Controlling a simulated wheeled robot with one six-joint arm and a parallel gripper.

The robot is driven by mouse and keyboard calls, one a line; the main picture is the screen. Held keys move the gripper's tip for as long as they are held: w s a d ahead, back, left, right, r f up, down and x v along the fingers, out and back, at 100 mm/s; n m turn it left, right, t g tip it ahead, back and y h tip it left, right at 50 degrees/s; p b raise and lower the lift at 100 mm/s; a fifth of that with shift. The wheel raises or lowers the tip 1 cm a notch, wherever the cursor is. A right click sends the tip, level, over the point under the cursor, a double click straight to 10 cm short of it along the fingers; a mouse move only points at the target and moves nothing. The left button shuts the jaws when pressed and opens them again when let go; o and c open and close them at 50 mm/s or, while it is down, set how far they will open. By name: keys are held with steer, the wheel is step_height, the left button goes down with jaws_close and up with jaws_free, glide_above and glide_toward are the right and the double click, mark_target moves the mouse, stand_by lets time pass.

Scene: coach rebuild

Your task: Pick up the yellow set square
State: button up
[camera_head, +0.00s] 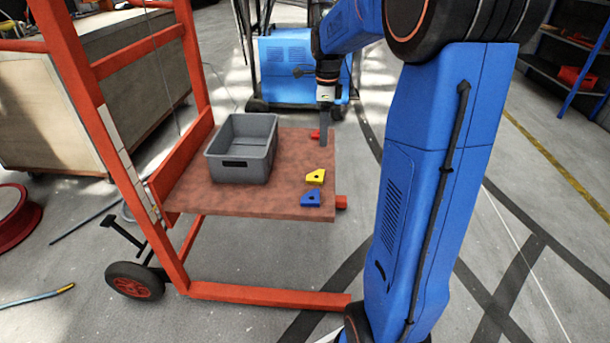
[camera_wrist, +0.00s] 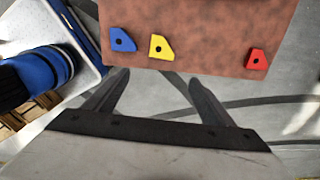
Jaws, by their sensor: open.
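The yellow set square (camera_head: 315,176) lies flat on the reddish-brown board (camera_head: 240,205) of the cart, near its right edge. It has a small dark hole and also shows in the wrist view (camera_wrist: 161,47), just beyond my fingertips. My gripper (camera_head: 324,135) points down over the far right part of the board, beyond the yellow piece in the head view. In the wrist view its two fingers (camera_wrist: 158,82) are spread apart with nothing between them. The yellow piece is apart from the fingers.
A blue set square (camera_head: 311,199) lies close beside the yellow one. A red one (camera_head: 315,134) lies near my gripper, farther off. A grey bin (camera_head: 242,148) stands left on the board. The cart's orange frame (camera_head: 165,140) rises at left.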

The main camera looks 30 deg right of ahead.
glide_above(320, 175)
steer(key=f, duration=1.2)
steer(key=shift+d+f, duration=0.2)
steer(key=shift+f, duration=0.05)
steer(key=shift+a+f, duration=0.2)
steer(key=shift+f, duration=2.4)
steer(key=shift+c, duration=0.4)
steer(key=c, duration=1.1)
steer(key=shift+c, duration=0.2)
steer(key=shift+r, duration=0.15)
